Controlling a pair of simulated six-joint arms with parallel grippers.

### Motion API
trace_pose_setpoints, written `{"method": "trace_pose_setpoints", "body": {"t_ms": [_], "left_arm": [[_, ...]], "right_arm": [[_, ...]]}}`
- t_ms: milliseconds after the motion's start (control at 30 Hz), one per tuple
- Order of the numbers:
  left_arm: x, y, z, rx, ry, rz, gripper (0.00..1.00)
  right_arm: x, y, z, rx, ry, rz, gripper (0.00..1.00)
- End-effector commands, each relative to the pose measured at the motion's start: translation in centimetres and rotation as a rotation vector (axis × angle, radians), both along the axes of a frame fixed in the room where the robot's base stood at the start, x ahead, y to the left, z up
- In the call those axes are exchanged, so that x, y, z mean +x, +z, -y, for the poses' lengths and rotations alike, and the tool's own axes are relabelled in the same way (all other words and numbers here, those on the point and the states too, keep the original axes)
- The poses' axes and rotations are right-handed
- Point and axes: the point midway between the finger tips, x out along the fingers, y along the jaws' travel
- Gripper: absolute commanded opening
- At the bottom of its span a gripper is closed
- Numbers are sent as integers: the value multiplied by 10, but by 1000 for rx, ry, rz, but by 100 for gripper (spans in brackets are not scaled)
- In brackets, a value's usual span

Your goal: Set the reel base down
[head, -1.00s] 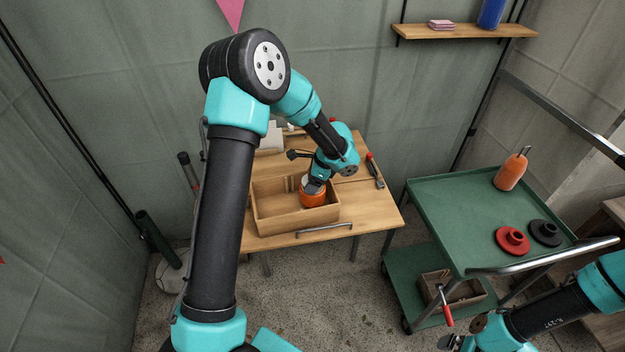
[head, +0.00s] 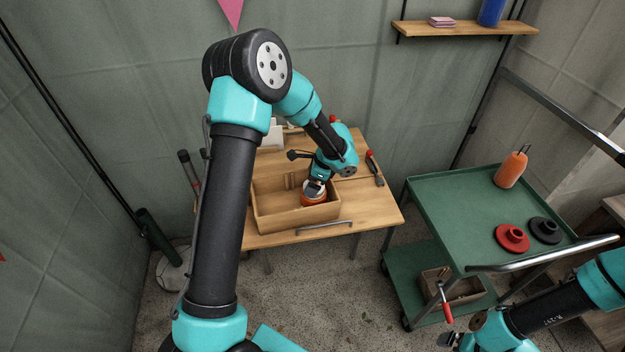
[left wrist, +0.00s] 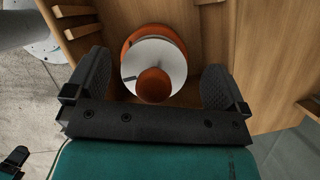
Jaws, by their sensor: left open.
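The reel base (head: 313,199), orange with a pale disc on top, sits upright inside the open wooden box on the table. In the left wrist view the reel base (left wrist: 129,44) shows its pale disc (left wrist: 171,57) and a round orange knob (left wrist: 153,86) on it. My left gripper (left wrist: 156,68) is open, its fingers on either side of the reel base with gaps visible. It also shows over the box in the head view (head: 316,186). My right gripper (head: 452,341) is at the bottom edge, partly cut off; its jaws are unclear.
The wooden box (head: 268,227) has walls around the reel base. A green cart (head: 450,210) at right holds an orange bottle-like item (head: 510,170), a red flanged piece (head: 512,238) and a black one (head: 545,230). Red-handled tools (head: 374,168) lie right of the box.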

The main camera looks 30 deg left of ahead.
Motion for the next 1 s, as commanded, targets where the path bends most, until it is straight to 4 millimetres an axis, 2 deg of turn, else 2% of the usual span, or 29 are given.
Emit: {"method": "trace_pose_setpoints", "body": {"t_ms": [200,367,800,1000], "left_arm": [[0,2,0,0,0,1,100],[1,15,1,0,0,3,100],[13,88,29,0,-1,5,100],[17,114,40,0,-1,2,100]], "right_arm": [[0,0,0,0,0,0,100],[0,0,0,0,0,0,100],[0,0,0,0,0,0,100],[0,0,0,0,0,0,100]]}}
